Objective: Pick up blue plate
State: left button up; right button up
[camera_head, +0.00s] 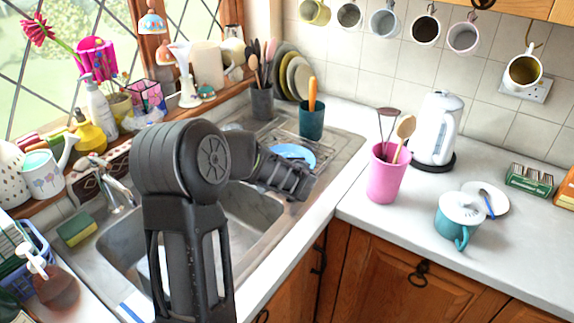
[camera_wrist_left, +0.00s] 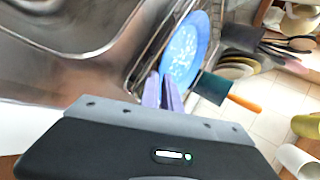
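The blue plate (camera_head: 292,153) lies on the metal drainer at the back of the sink, partly hidden behind my left gripper. In the left wrist view the blue plate (camera_wrist_left: 187,50) shows light speckles on its face, and its near rim is right at my fingertips. My left gripper (camera_head: 300,190) reaches over the right side of the sink, in front of the plate. In the wrist view the left gripper (camera_wrist_left: 163,88) shows two purplish fingers close together with a narrow gap; I cannot tell whether the rim is between them. My right gripper is out of view.
A dark teal cup (camera_head: 311,122) with an orange-handled tool stands just behind the plate. Several plates (camera_head: 292,75) lean at the back. A pink utensil cup (camera_head: 388,175), a white kettle (camera_head: 436,128) and a teal mug (camera_head: 457,222) stand on the right counter.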

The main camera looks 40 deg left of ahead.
pick_arm(q)
jog(key=shift+s+f, duration=0.15)
jog(key=shift+f, duration=0.2)
grip_shut()
jog(key=shift+s+f, duration=0.1)
jog(key=shift+f, duration=0.05)
dwell(0.7)
dwell(0.3)
jog(key=shift+r, duration=0.5)
notch_tip(320, 180, up, 10)
jog(key=p, duration=0.1)
jog(key=shift+w+f+p, duration=0.15)
jog(key=shift+w+p, duration=0.1)
jog(key=shift+p, duration=0.15)
